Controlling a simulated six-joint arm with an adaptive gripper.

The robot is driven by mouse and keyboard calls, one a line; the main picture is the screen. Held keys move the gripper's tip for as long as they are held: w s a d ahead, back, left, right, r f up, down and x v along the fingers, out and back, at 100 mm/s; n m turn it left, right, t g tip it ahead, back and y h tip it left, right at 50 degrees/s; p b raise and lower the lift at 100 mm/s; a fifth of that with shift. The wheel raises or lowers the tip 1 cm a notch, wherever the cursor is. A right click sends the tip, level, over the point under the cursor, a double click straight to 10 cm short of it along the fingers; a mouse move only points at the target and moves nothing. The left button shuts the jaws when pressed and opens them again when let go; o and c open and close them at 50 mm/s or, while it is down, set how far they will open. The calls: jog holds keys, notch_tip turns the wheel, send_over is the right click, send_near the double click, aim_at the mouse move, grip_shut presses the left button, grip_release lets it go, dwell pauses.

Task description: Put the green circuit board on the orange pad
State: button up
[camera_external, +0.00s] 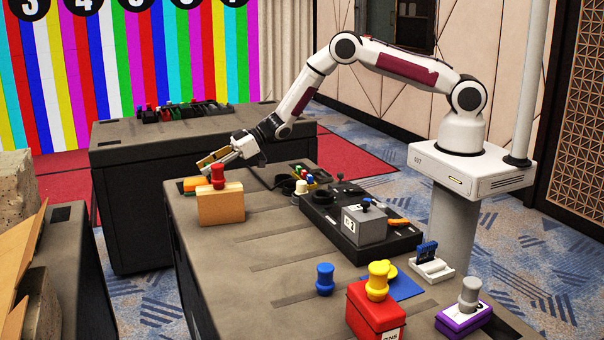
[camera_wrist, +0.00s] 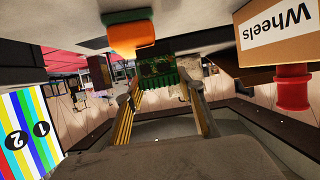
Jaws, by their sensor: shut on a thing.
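My gripper (camera_external: 208,160) is at the far left end of the grey table, low and tilted down to the left. In the wrist view, which is upside down, its two fingers (camera_wrist: 163,108) are shut on the green circuit board (camera_wrist: 160,70), held at their tips. In the external view I cannot make out the board clearly. An orange piece (camera_external: 192,183) lies at the table's far left edge, just beyond the fingertips; it also shows in the wrist view (camera_wrist: 130,38) beside the board. It may be the orange pad, partly hidden by a box in the external view.
A cardboard box marked "Wheels" (camera_external: 221,207) with a red knob (camera_external: 218,177) stands close to my gripper. A black tray (camera_external: 330,215) with a grey box is to the right. A blue peg (camera_external: 325,279), red box (camera_external: 375,312) and purple box (camera_external: 463,317) stand at the front.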

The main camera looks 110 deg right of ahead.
jog(key=shift+f, duration=0.15)
jog(key=o, duration=1.1)
jog(key=shift+r, duration=0.2)
jog(key=v, duration=1.2)
jog(key=shift+r, duration=0.1)
dwell(0.3)
